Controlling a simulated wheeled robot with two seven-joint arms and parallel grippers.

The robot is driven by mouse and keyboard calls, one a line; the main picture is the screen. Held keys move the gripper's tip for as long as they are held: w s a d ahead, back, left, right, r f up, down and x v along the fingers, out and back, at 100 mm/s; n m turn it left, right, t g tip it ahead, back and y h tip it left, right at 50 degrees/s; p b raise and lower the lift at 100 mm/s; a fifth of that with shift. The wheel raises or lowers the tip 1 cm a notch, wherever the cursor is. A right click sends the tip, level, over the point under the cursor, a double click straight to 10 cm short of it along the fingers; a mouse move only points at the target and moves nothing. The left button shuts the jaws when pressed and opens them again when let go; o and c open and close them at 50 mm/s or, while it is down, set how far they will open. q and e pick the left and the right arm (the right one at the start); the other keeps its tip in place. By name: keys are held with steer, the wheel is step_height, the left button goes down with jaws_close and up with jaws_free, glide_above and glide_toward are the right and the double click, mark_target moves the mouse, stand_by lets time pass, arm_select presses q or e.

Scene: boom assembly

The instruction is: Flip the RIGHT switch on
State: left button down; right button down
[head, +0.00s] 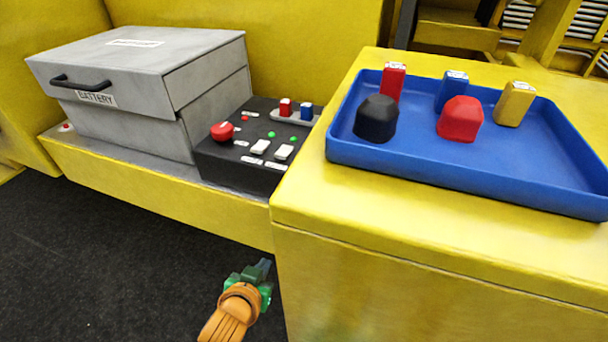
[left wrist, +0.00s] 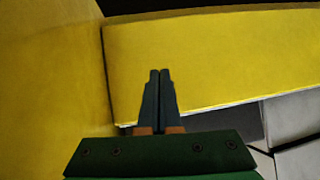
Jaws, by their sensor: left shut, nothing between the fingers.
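A black control panel (head: 240,150) sits on the yellow ledge between the grey battery box and the yellow block. Two white rocker switches stand on it: the left switch (head: 260,147) and the right switch (head: 284,152). Small green lights show behind them; I cannot tell the rockers' positions surely. My left gripper (head: 265,264) is low in front of the ledge, below and apart from the panel. In the left wrist view its fingers (left wrist: 157,92) are together and empty, facing a yellow surface. My right gripper is not in view.
A red button (head: 222,131) is left of the switches. The grey battery box (head: 160,90) stands further left. A blue tray (head: 440,185) with several coloured pieces sits on the yellow block (head: 400,240) at right. Dark floor (head: 90,260) is open at lower left.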

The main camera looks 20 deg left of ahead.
arm_select(q)
steer(key=w+d+r+t, duration=0.1)
steer(key=w+r+t, duration=0.1)
steer(key=r, duration=0.4)
steer(key=w+d+r+t+h, duration=0.1)
steer(key=w+r+t, duration=0.1)
steer(key=r+t, duration=0.2)
steer(key=w+d+r+t+h, duration=0.1)
steer(key=r+t, duration=0.3)
steer(key=r, duration=0.6)
steer(key=shift+w+d+m, duration=0.4)
steer(key=shift+w, duration=0.25)
steer(key=shift+r, duration=0.1)
steer(key=p+x, duration=0.3)
steer(key=x, duration=0.7)
step_height(320, 180, down, 3)
steer(key=shift+f+b, duration=0.15)
steer(key=shift+b, duration=0.5)
steer(key=shift+s+f, duration=0.25)
steer(key=shift+f, duration=0.25)
